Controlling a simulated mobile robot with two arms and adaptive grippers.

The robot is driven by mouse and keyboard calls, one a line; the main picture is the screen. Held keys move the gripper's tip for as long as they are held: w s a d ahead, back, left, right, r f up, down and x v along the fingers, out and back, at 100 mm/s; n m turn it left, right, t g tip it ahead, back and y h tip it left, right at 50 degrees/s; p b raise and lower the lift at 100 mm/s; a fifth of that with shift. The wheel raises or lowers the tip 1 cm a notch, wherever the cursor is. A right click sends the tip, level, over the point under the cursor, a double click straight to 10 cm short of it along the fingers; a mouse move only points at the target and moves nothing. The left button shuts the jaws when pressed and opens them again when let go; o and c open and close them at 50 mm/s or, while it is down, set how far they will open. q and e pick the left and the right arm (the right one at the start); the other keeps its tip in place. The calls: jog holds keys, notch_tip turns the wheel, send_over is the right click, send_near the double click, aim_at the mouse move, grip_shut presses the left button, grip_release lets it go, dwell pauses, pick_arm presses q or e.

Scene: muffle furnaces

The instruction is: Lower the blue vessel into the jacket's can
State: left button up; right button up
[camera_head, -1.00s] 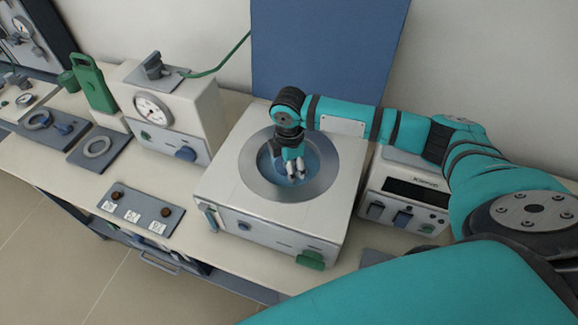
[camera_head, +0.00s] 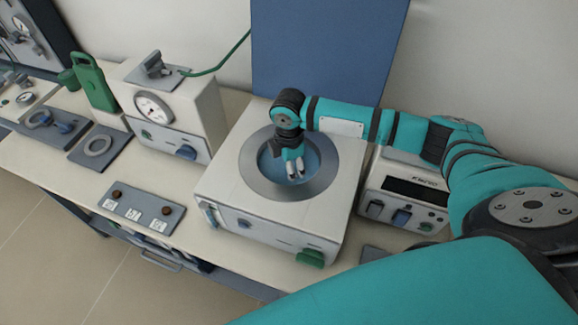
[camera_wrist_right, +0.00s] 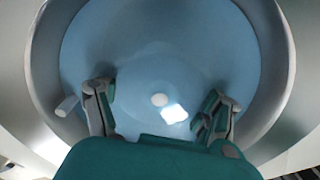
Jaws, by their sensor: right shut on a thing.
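The blue vessel (camera_head: 312,160) is round and sits within the grey ring-shaped rim (camera_head: 284,193) of the can in the white jacket. It fills most of the right wrist view (camera_wrist_right: 160,60), with a small pale disc near its middle. My right gripper (camera_head: 295,170) points down over the ring opening and is shut on the vessel. In the right wrist view the two fingers (camera_wrist_right: 158,112) stand wide apart against the blue. How deep the vessel's bottom sits, and whether it touches the can, is hidden. My left gripper is not in view.
A white instrument with a dial (camera_head: 170,115) stands left of the jacket. A white box with a dark display (camera_head: 405,205) stands to the right, under my arm. A grey button panel (camera_head: 142,210) lies at the front left. A blue panel (camera_head: 325,50) rises behind.

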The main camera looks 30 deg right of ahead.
jog(key=shift+f, duration=0.3)
dwell(0.5)
jog(key=o, duration=1.7)
jog(key=shift+o, duration=0.2)
jog(key=shift+s, duration=0.1)
notch_tip(320, 180, up, 12)
